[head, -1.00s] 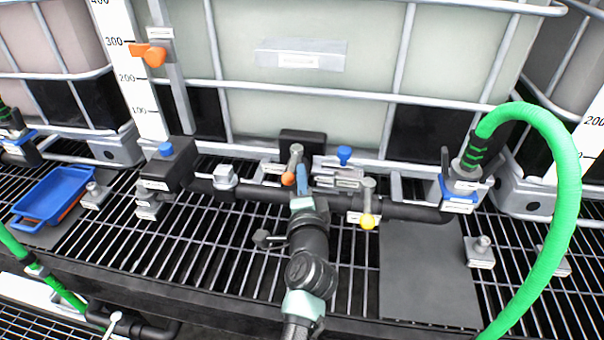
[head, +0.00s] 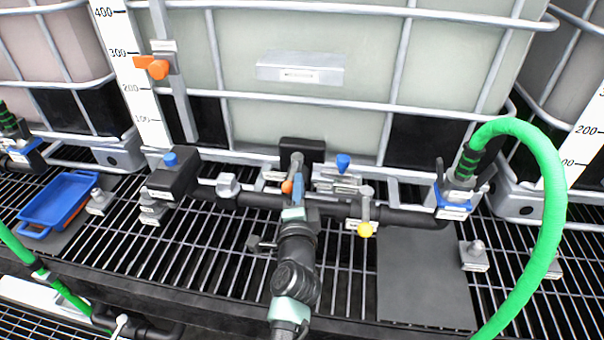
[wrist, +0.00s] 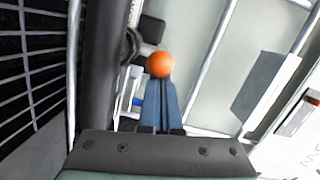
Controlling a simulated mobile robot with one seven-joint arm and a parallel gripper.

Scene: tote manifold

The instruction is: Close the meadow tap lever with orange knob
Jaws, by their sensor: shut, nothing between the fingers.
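The tap lever's orange knob (head: 287,187) sits at the lower end of a short grey lever (head: 296,166) on the black pipe, in front of the pale tote. In the wrist view the orange knob (wrist: 160,65) is just beyond the tips of my blue fingers. My gripper (head: 298,186) is shut and empty, right beside the knob in the head view. It also shows in the wrist view (wrist: 161,88) with both fingers together. I cannot tell whether the fingertips touch the knob. My arm hides part of the pipe below.
A second lever with a yellow knob (head: 365,229) stands to the right on the same pipe (head: 400,217). A blue-capped valve (head: 343,163) is between them. A green hose (head: 548,200) arches at the right.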

